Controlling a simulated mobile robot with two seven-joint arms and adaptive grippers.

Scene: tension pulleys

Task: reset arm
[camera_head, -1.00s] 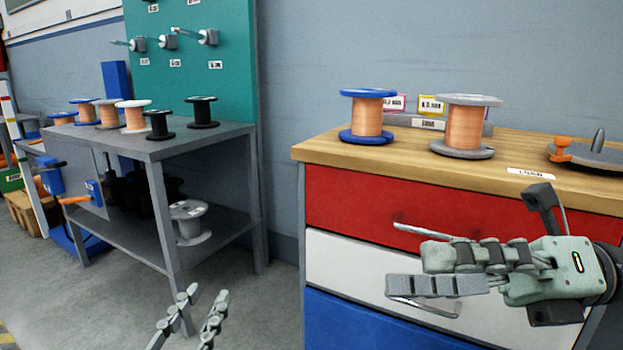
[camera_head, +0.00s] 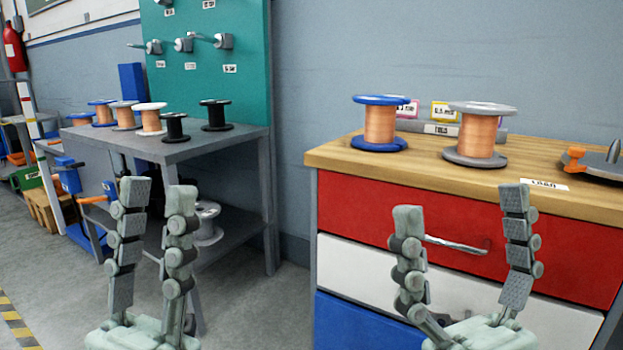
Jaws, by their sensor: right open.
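My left gripper (camera_head: 159,188) points up in the lower left, in front of the grey table. Its two fingers stand apart with a narrow gap and nothing between them. My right gripper (camera_head: 461,199) points up in front of the drawer cabinet. Its fingers are spread wide and hold nothing. The red drawer (camera_head: 360,208) and white drawer (camera_head: 350,268) show behind the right fingers, which partly hide the red drawer's handle (camera_head: 457,244). I cannot tell how close the fingers are to the drawer fronts.
A blue spool (camera_head: 379,125) and a grey spool (camera_head: 479,135) of copper wire stand on the wooden cabinet top (camera_head: 345,156). Several spools stand on the grey table (camera_head: 245,134). A grey device with an orange part (camera_head: 592,163) sits at the right edge. Bare floor (camera_head: 245,300) lies between the grippers.

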